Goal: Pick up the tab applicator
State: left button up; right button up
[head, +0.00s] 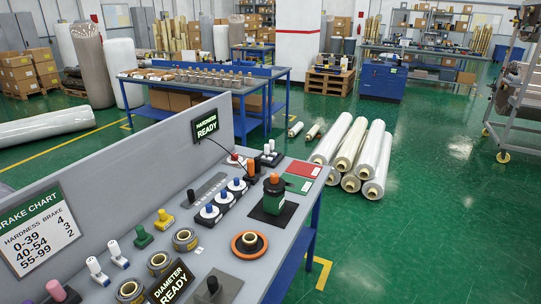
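Neither of my grippers is in view. The grey workbench (205,258) runs along the lower left and carries several small devices. None is labelled as the tab applicator, so I cannot tell for sure which it is. Candidates are a green device with an orange top (273,193) on a black mat, a small yellow tool (164,220), a small green tool (143,238), and two white handled tools (117,254) near the bench's left end. All stand on the bench with nothing holding them.
The bench also holds tape rolls (185,240), an orange disc (249,245), blue-knobbed white discs (209,213) and a diameter display (171,283). A grey panel (110,190) backs it. Wrapped rolls (350,155) lie on the green floor behind it.

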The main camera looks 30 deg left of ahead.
aim_at(266, 147)
jog(key=i+l, duration=0.2)
jog(key=i, duration=0.3)
jog(key=i+l, duration=0.15)
jog(key=i, duration=0.35)
jog(key=i+l, duration=0.2)
jog(key=i, duration=0.3)
jog(key=i+l+u, duration=0.1)
jog(key=i, duration=0.4)
jog(key=i+u, duration=0.2)
jog(key=u, duration=0.25)
jog(key=i+u, duration=0.2)
jog(key=u, duration=0.2)
jog(key=i+u, duration=0.25)
jog(key=u, duration=0.2)
jog(key=i+j, duration=0.1)
jog(key=i, duration=0.2)
jog(key=i+j, duration=0.1)
jog(key=i, duration=0.2)
